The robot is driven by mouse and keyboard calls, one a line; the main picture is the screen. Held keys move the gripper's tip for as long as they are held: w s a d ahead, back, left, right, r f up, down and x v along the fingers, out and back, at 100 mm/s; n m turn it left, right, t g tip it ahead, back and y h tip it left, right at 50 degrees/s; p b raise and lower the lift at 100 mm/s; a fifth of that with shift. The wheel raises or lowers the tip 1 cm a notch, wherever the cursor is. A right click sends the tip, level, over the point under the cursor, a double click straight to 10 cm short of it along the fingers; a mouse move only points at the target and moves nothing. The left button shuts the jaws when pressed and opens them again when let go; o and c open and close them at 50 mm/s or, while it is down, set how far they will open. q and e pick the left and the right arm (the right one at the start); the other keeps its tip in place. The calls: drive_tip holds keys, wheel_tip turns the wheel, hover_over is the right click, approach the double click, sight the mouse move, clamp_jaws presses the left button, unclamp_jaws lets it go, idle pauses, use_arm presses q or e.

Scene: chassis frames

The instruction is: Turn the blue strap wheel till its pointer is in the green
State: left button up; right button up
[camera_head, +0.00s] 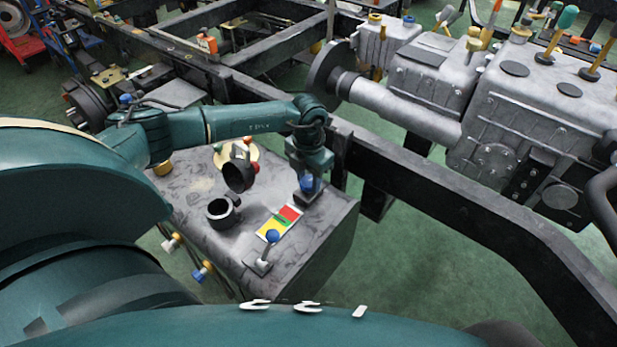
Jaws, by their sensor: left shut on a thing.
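My left gripper (307,182) reaches down from the end of my teal arm. It is shut on a blue wheel (307,184) that sits on a dark mount on the grey box's top, near its far right edge. The fingers cover part of the wheel. A coloured scale plate (281,220) lies just in front of the gripper, with red nearest it, green in the middle and yellow farther off. I cannot make out the pointer or which colour it is on. My right gripper is not in view.
A blue-balled lever (272,237) stands beside the yellow end of the plate. Two black ring-shaped parts (222,211) are left of it on the grey box (325,235). A dark chassis rail (450,205) runs close behind the gripper. Green floor (410,290) is clear at the right.

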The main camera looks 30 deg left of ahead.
sight(309, 181)
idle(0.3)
use_arm(q)
drive_tip(key=o, duration=1)
drive_tip(key=shift+r, duration=0.1)
wheel_tip(309, 181, up, 13)
drive_tip(key=shift+p, duration=0.4)
